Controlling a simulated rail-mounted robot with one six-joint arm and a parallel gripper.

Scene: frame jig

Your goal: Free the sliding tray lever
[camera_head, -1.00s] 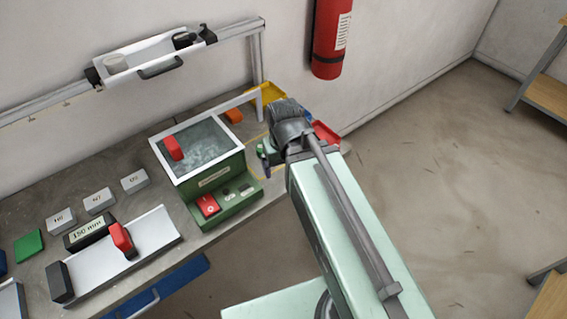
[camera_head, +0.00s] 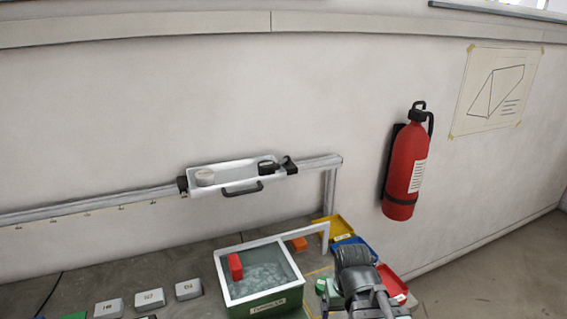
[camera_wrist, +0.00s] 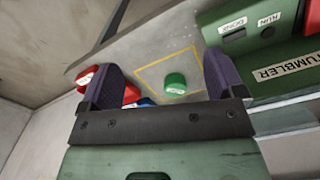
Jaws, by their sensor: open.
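The sliding tray (camera_head: 222,175) is a white tray with a black handle, hung on a grey rail above the bench in the head view. It holds a pale round piece at its left end. A black lever (camera_head: 268,166) sits at its right end, beside a black block (camera_head: 289,165) on the rail. My gripper (camera_wrist: 160,80) is open and empty in the wrist view, its two dark fingers spread above the bench. A green round piece (camera_wrist: 175,84) shows between the fingers, apart from them. In the head view my arm's end is at the bottom right, away from the tray.
Grey labelled blocks (camera_head: 149,299) line the bench. A red extinguisher (camera_head: 405,165) hangs on the wall.

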